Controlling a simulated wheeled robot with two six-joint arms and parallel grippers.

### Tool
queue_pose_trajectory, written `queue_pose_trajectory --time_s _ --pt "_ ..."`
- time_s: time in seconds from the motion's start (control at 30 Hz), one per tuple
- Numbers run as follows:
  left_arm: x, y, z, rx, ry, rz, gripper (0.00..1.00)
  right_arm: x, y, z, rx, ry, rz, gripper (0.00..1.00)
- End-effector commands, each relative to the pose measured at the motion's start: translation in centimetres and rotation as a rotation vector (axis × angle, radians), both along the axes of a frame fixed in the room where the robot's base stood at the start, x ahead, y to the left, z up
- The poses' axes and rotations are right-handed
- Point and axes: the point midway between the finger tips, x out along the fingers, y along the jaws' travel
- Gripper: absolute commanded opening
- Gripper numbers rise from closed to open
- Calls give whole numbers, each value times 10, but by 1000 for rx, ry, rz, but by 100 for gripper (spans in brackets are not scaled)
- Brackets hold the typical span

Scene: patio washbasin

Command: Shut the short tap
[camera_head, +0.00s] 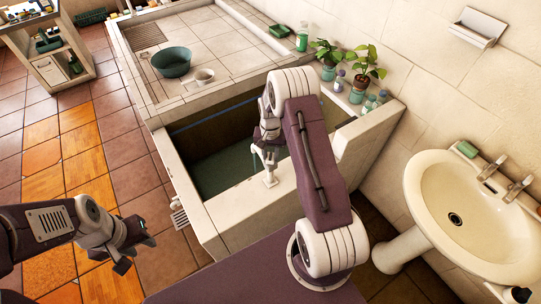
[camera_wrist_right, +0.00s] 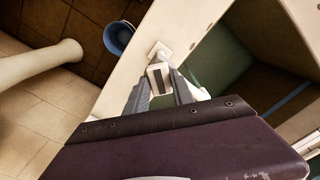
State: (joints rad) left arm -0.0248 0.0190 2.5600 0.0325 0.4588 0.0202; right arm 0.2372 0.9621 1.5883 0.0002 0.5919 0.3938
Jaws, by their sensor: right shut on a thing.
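A short white tap (camera_head: 269,172) stands on the front rim of the stone water tank (camera_head: 205,222), its spout over the tank. My right gripper (camera_head: 266,138) reaches down over this tap from above. In the right wrist view, the fingers of my right gripper (camera_wrist_right: 160,90) close on the tap's pale handle (camera_wrist_right: 160,75), which has a dark slot. The tap's base plate (camera_wrist_right: 160,52) shows just beyond. My arm hides part of the tap in the head view, and whether water runs is unclear. My left gripper (camera_head: 133,246) is empty and open over the floor at lower left.
A white washbasin (camera_head: 425,190) with two metal taps (camera_head: 503,178) is at right. Potted plants (camera_head: 362,75) and bottles line the ledge by the wall. A blue bucket (camera_wrist_right: 119,38) stands on the floor.

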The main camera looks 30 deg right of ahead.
Motion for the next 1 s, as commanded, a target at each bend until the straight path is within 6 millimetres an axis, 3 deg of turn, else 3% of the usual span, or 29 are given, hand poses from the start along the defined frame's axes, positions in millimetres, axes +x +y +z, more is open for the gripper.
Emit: queue_pose_trajectory --time_s 0.6,1.0 --pt "0 0 -8 0 0 0 36 1 0 0 -1 -2 -565 0" --pt "0 0 -10 0 0 0 36 1 -1 1 -1 -3 -805 0"
